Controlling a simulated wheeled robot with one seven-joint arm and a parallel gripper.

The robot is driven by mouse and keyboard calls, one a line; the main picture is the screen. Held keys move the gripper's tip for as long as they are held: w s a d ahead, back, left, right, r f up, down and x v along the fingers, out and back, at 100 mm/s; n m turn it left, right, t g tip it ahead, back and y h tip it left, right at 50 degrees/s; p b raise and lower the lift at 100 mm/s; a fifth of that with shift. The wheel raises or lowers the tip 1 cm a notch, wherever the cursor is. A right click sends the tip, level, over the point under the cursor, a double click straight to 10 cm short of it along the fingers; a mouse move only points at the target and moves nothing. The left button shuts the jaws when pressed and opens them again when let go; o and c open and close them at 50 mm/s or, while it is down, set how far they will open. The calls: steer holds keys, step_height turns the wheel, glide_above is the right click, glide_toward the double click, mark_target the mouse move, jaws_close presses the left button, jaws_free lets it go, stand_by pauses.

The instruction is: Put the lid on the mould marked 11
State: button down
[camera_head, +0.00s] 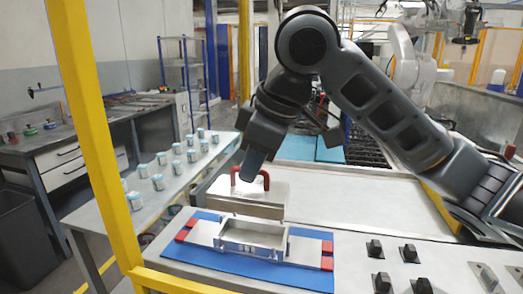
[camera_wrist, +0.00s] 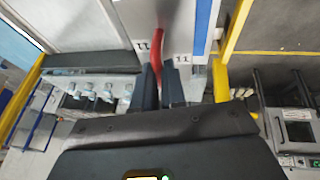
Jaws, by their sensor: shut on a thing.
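The mould (camera_head: 253,240) is a pale open box in a fixture on a blue mat (camera_head: 190,279), its hollow showing. The lid (camera_head: 262,198) is a pale plate with a red handle (camera_head: 236,176). My gripper (camera_head: 252,163) is shut on the handle and holds the lid just behind and above the mould. I cannot tell whether lid and mould touch. In the wrist view the red handle (camera_wrist: 167,60) is between my two fingers (camera_wrist: 161,88). Two white tags (camera_wrist: 182,59), apparently reading 11, show beside it. No number is readable on the mould in the head view.
Red blocks (camera_head: 327,255) sit at the fixture's ends. Several black knobs (camera_head: 375,250) stand on the panel at the right. A yellow post (camera_head: 88,110) rises at the left. A side bench (camera_head: 178,177) carries several small cups. The pale tabletop (camera_head: 350,200) behind the mould is clear.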

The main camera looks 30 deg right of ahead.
mark_target(254, 187)
steer(key=shift+w+d+f, duration=0.15)
steer(key=shift+d+f, duration=0.05)
step_height(254, 187, down, 4)
steer(key=b, duration=0.4)
steer(key=shift+f, duration=0.2)
steer(key=shift+f+b, duration=0.45)
steer(key=shift+f, duration=0.55)
stand_by(1.8)
steer(key=c, duration=1.1)
jaws_free()
steer(key=shift+v, duration=4)
